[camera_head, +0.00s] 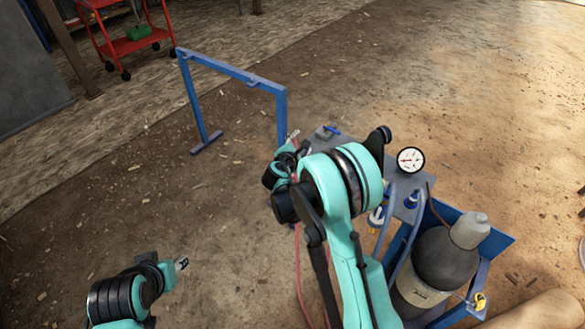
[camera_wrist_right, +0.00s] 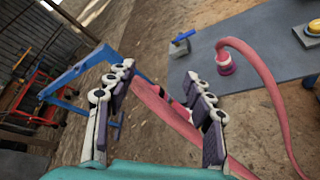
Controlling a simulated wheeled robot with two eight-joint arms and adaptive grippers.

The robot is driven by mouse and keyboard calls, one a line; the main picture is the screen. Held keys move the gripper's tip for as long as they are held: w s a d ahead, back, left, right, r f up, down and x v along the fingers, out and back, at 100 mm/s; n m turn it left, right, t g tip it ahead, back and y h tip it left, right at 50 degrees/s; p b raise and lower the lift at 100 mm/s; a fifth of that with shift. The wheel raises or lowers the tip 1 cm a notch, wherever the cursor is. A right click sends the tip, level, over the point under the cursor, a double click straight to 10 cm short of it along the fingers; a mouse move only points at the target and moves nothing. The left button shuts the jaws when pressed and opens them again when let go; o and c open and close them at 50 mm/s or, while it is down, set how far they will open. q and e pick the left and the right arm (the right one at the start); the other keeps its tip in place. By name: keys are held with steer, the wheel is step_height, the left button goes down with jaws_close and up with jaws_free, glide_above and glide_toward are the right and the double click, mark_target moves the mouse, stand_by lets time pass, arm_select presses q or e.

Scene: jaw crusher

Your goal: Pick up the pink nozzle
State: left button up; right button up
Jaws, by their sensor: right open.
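A pink-magenta end piece (camera_wrist_right: 225,66), which looks like the pink nozzle, stands on a grey plate (camera_wrist_right: 263,49) in the right wrist view, with a pink hose (camera_wrist_right: 262,72) arching from it to the right. My right gripper (camera_wrist_right: 161,77) is open to the left of that piece and apart from it. A second pink length (camera_wrist_right: 172,117) shows between its fingers; I cannot tell whether they touch it. In the head view my right gripper (camera_head: 297,140) is near the blue frame's right post, and the nozzle cannot be made out. My left gripper (camera_head: 182,263) is low at left; its opening is unclear.
A blue metal frame (camera_head: 232,70) stands on the dirt floor. The grey plate carries a blue-handled valve (camera_head: 328,131) and a gauge (camera_head: 410,160). A dark gas cylinder (camera_head: 446,262) sits in a blue cart at right. A red trolley (camera_head: 122,39) is at the back left.

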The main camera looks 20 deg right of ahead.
steer(key=w+a+f+n+t+h, duration=0.1)
steer(key=a+f+n+t, duration=0.1)
steer(key=f+n, duration=0.45)
steer(key=w+a+f+n+t, duration=0.2)
steer(key=f+n, duration=0.2)
steer(key=f, duration=0.5)
steer(key=x, duration=0.7)
steer(key=shift+w+d+f, duration=0.1)
steer(key=shift+w+f, duration=0.05)
steer(key=shift+f, duration=0.15)
jaws_close()
